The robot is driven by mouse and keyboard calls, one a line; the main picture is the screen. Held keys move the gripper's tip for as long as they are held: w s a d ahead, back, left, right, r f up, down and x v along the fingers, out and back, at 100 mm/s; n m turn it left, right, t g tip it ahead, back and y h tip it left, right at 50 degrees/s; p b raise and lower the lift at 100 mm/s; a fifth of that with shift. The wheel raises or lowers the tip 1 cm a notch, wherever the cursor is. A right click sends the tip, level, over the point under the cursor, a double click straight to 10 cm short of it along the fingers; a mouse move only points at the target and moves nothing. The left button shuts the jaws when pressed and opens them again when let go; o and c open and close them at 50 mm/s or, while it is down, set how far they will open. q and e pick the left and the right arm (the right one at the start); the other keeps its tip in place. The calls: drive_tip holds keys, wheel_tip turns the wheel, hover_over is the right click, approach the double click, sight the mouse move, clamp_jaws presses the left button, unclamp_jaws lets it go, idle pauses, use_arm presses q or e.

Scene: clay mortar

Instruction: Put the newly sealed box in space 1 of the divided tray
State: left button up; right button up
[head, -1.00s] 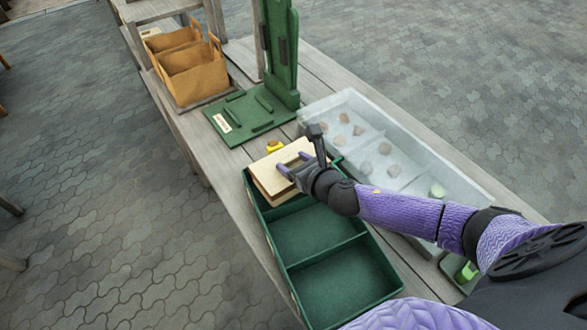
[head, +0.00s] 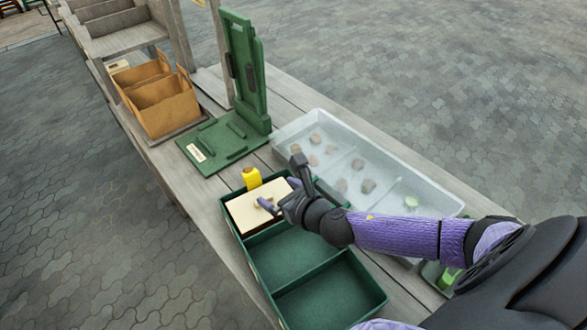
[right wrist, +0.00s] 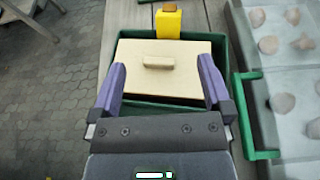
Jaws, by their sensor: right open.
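The box (head: 248,207), with a pale cream lid and a small handle, sits in the far compartment of the green divided tray (head: 325,292). In the right wrist view the box (right wrist: 145,85) lies level, with a dark gap along its near side. My right gripper (head: 279,194) is open over the box. In the right wrist view its purple fingers (right wrist: 162,70) stand apart near the lid's left and right edges; I cannot tell whether they touch it. The tray's middle and near compartments are empty. No compartment number is legible. My left gripper is out of view.
A yellow block (head: 251,178) stands at the tray's far end. A translucent bin (head: 400,165) with several brown lumps lies to the right. A green hinged press (head: 222,142) and a brown divided carrier (head: 160,105) stand farther back on the wooden table.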

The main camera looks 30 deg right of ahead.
drive_tip(key=p+v, duration=0.1)
drive_tip(key=v, duration=0.7)
drive_tip(key=shift+s, duration=0.15)
